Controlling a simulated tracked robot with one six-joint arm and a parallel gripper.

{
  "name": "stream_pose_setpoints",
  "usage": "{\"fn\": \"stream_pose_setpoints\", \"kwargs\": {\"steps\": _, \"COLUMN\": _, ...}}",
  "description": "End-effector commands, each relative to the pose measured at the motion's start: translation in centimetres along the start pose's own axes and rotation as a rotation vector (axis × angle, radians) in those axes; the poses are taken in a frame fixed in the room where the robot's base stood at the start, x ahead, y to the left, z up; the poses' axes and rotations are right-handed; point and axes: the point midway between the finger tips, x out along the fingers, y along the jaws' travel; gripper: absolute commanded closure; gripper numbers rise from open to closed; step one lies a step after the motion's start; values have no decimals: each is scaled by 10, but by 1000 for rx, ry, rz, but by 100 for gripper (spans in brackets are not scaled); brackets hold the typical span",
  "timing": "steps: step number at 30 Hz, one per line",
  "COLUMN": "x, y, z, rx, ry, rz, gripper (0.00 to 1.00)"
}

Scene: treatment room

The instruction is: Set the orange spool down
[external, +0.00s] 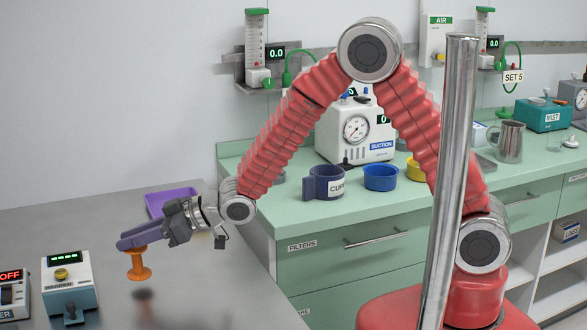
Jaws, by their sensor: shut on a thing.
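The orange spool (138,268) is at the left, over the grey metal table. It hangs upright below the fingertips, its upper part partly hidden by them. My gripper (139,240) is shut on the spool, its purple fingers reaching to the left and slightly down. A dark shadow patch lies on the table (215,290) below and apart from the spool, so the spool looks held above the surface. The exact height cannot be told from this view.
A purple tray (170,196) lies behind my gripper. A box with a green display (69,282) and an OFF switch box (12,292) stand to the left. The table in front and right of the spool is clear. The green counter (345,210) holds cups and a suction unit.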

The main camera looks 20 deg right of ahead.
Motion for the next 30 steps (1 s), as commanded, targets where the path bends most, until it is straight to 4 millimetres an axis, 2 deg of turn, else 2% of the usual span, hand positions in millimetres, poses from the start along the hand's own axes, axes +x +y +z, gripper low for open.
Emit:
{"fn": "stream_pose_setpoints", "kwargs": {"steps": 1, "x": 3, "y": 0, "z": 8, "rx": 1, "ry": -4, "rz": -1, "gripper": 100}}
{"fn": "stream_pose_setpoints", "kwargs": {"steps": 6, "x": 9, "y": 0, "z": 23, "rx": 0, "ry": -2, "rz": 0, "gripper": 100}}
{"fn": "stream_pose_setpoints", "kwargs": {"steps": 18, "x": 10, "y": 0, "z": 26, "rx": 0, "ry": -1, "rz": 0, "gripper": 100}}
{"fn": "stream_pose_setpoints", "kwargs": {"steps": 19, "x": 10, "y": 0, "z": 26, "rx": 0, "ry": -1, "rz": 0, "gripper": 77}}
{"fn": "stream_pose_setpoints", "kwargs": {"steps": 26, "x": 10, "y": 0, "z": 26, "rx": 0, "ry": -1, "rz": 0, "gripper": 61}}
{"fn": "stream_pose_setpoints", "kwargs": {"steps": 30, "x": 10, "y": 0, "z": 26, "rx": 0, "ry": -1, "rz": 0, "gripper": 60}}
